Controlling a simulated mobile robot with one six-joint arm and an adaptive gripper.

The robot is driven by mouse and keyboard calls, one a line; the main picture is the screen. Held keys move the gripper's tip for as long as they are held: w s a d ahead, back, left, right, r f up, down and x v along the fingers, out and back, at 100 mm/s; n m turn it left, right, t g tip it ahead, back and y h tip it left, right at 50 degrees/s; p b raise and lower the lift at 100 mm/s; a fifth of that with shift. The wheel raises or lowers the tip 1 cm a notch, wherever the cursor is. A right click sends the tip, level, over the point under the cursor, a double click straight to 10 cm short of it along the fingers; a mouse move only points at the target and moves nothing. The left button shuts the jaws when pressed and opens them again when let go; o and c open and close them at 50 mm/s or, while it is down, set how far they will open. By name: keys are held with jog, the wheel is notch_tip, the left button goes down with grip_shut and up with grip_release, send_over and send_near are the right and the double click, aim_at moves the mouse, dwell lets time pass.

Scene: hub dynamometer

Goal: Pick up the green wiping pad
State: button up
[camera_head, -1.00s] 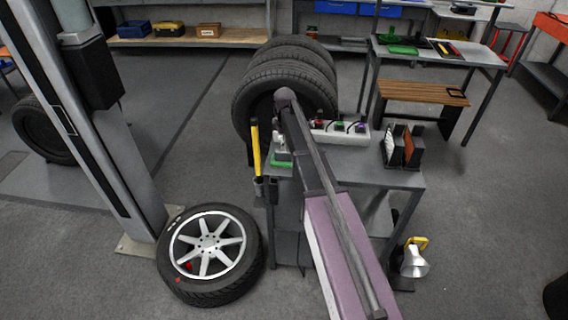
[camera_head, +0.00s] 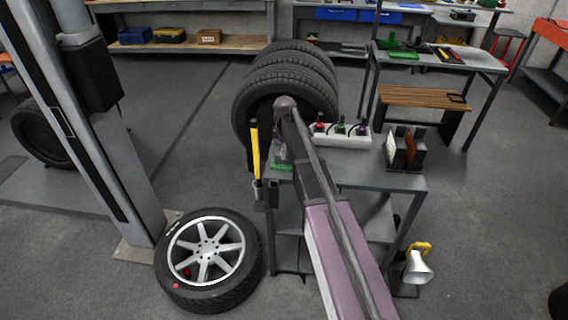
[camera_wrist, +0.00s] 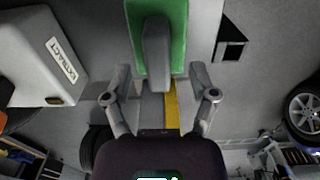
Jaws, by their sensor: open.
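The green wiping pad (camera_wrist: 180,40) shows at the top centre of the wrist view, with a grey handle (camera_wrist: 156,55) on it. My gripper (camera_wrist: 160,75) is open. Its two fingers stand to the left and right of the handle, with gaps on both sides, and I cannot see any contact. In the head view a strip of the green pad (camera_head: 282,164) shows at the left back corner of the grey cart top (camera_head: 385,179). My arm hides much of that corner and most of my gripper there.
A white holder with several coloured items (camera_head: 342,138) and a rack of upright pieces (camera_head: 403,148) stand on the cart. A yellow-handled tool (camera_head: 255,150) stands at its left side. Stacked tires (camera_head: 285,85) stand behind. A wheel (camera_head: 208,258) lies at left.

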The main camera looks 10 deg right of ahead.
aim_at(277, 164)
jog(key=shift+d+f+b, duration=0.1)
jog(key=shift+f+b, duration=2)
jog(key=shift+f, duration=0.2)
grip_shut()
